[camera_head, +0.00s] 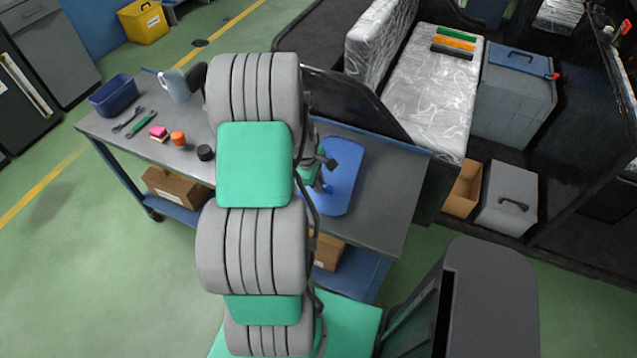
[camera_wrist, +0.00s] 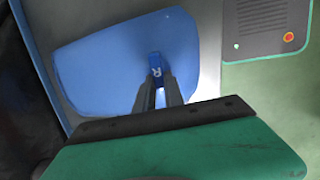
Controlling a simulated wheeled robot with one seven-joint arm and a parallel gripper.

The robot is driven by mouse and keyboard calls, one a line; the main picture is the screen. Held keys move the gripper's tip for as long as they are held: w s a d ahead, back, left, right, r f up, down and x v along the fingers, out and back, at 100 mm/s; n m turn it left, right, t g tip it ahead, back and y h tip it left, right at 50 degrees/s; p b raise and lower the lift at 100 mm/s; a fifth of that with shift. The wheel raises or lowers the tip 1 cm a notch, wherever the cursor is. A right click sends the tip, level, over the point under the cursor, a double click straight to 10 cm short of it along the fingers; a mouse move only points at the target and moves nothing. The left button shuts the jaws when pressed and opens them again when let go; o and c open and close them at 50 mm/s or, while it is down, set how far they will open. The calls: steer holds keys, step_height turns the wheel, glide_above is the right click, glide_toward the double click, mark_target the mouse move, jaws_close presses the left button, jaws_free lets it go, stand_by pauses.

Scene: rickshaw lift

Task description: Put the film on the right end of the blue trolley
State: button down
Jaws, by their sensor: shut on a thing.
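The film is a flat blue sheet (camera_head: 343,180) with rounded corners, over the right part of the trolley's top. In the wrist view the film (camera_wrist: 95,58) fills the upper middle, with a small darker blue tab marked "R" standing up between the fingers. My gripper (camera_wrist: 158,90) is shut on this tab. In the head view my arm hides the fingers and the sheet's left edge. I cannot tell whether the sheet touches the top. The blue trolley (camera_head: 405,205) has a grey top, blue legs and a blue lower shelf.
On the trolley's left are a blue bin (camera_head: 113,95), a grey-blue jug (camera_head: 178,84), tools and small coloured pieces. Cardboard boxes sit on the lower shelf. A dark vehicle (camera_head: 345,100) with a wrapped seat (camera_head: 430,95) stands behind. The grey top right of the film is clear.

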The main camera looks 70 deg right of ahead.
steer(key=shift+f+b, duration=0.45)
steer(key=shift+f, duration=0.25)
steer(key=c, duration=1.3)
jaws_free()
steer(key=shift+c, duration=0.2)
steer(key=shift+r, duration=0.1)
